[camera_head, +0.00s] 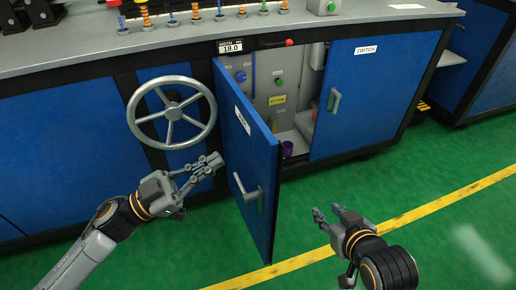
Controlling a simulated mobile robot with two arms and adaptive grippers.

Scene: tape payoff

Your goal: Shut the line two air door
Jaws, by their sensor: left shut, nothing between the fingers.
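A blue door (247,143) with a small white label stands swung out from the cabinet. Its outer face shows, with a grey lever handle (248,190) near its free edge. The label is too small to read surely. My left gripper (212,163) is shut and empty, to the left of the door's outer face and below the handwheel; whether it touches the door is unclear. My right gripper (329,212) is open and empty, right of the door over the green floor, apart from the door.
A grey handwheel (172,112) is on the cabinet front left of the door. The open compartment (285,95) shows knobs and a purple cup (288,149). A blue door labelled SWITCH (365,90) is at its right. The green floor is clear around the door.

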